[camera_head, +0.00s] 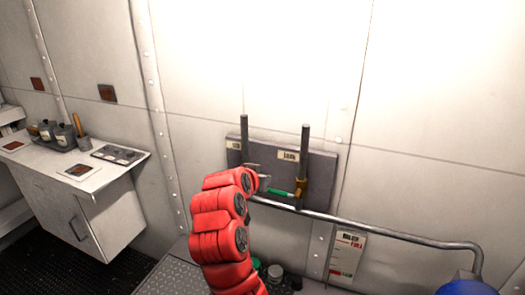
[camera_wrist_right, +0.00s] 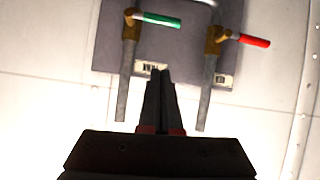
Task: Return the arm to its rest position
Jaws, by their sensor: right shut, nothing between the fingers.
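My red right arm reaches up from the bottom of the head view to a dark wall panel (camera_head: 322,170). My right gripper (camera_head: 264,182) is in front of the panel's lower left part. In the wrist view its fingers (camera_wrist_right: 161,80) are shut with nothing between them, apart from both handles. A green valve handle (camera_head: 279,193) sits sideways on a brass valve (camera_head: 300,187); it also shows in the wrist view (camera_wrist_right: 162,20). A red valve handle (camera_wrist_right: 254,40) sits sideways on the other pipe and is hidden behind my arm in the head view. My left gripper is not in view.
Two upright pipes (camera_head: 305,142) stand out from the panel. A grey pipe (camera_head: 400,235) runs right below it, above a label card (camera_head: 346,252). A blue rounded object (camera_head: 466,286) is at bottom right. A wall counter (camera_head: 72,165) with jars is at left.

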